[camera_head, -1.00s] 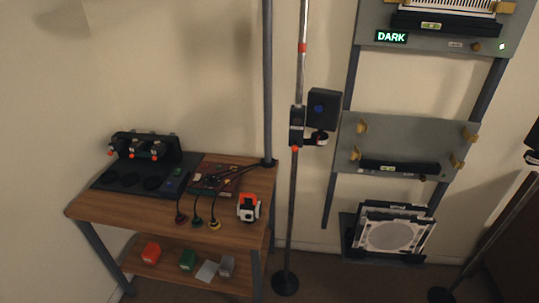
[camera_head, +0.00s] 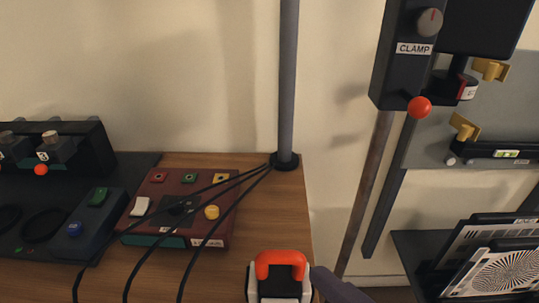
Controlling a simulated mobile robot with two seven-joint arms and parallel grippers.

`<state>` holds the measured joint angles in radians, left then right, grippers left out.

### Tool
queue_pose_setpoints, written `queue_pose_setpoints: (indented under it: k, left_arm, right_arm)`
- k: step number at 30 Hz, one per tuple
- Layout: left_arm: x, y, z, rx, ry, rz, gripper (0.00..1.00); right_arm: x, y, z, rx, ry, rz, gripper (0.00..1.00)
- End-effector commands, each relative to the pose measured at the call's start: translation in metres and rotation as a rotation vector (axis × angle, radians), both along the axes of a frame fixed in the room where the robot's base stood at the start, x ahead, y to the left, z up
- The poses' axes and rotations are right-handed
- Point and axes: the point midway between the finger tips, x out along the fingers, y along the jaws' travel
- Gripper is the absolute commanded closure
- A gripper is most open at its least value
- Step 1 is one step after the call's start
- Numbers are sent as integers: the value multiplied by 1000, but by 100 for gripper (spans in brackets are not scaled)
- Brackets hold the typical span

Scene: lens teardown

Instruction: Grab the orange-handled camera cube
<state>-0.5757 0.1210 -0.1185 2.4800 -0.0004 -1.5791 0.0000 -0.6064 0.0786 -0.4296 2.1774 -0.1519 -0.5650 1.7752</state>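The camera cube is a small white and black block with an orange handle (camera_head: 281,260) on top. It stands on the wooden table near its right edge, at the bottom of the head view, and its lower part is cut off by the frame. A dark grey rounded shape, possibly part of my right arm, comes in from the bottom just right of the cube. I cannot tell whether it touches the cube. No gripper fingers show for either arm.
A dark red box (camera_head: 150,192) with black cables lies left of the cube. A black station (camera_head: 60,165) stands further left. A grey post (camera_head: 288,80) rises behind. A stand with a clamp box (camera_head: 405,60) is at the right, beside a rack holding test charts (camera_head: 505,272).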

Motion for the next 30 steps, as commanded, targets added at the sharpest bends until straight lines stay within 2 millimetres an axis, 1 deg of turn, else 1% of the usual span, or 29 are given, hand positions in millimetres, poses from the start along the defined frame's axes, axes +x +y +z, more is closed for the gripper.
queue_pose_setpoints:
  k: [1, 9, 14, 21, 23, 26, 30]
  left_arm:
    - [0, 0, -6, -1, 1, 0, 50]
    - [-3, -1, -11, -2, 10, -2, 50]
    - [-3, -1, -13, -2, 10, -2, 50]
    - [-3, -1, -19, -2, 9, -2, 50]
    - [-3, -1, -21, -1, 7, -2, 50]
    - [-3, -1, -22, -1, 7, -2, 50]
    - [-2, -1, -21, -2, 6, -2, 50]
  right_arm:
    - [2, 2, -6, 10, -2, -3, 43]
    - [32, 15, -22, 15, -3, -5, 43]
    - [41, 19, -26, 13, -2, -5, 43]
    - [69, 29, -40, 12, -4, -4, 43]
    - [75, 32, -44, 13, -2, -5, 43]
    - [80, 35, -48, 14, 0, -4, 43]
    - [81, 35, -48, 15, 0, -5, 43]
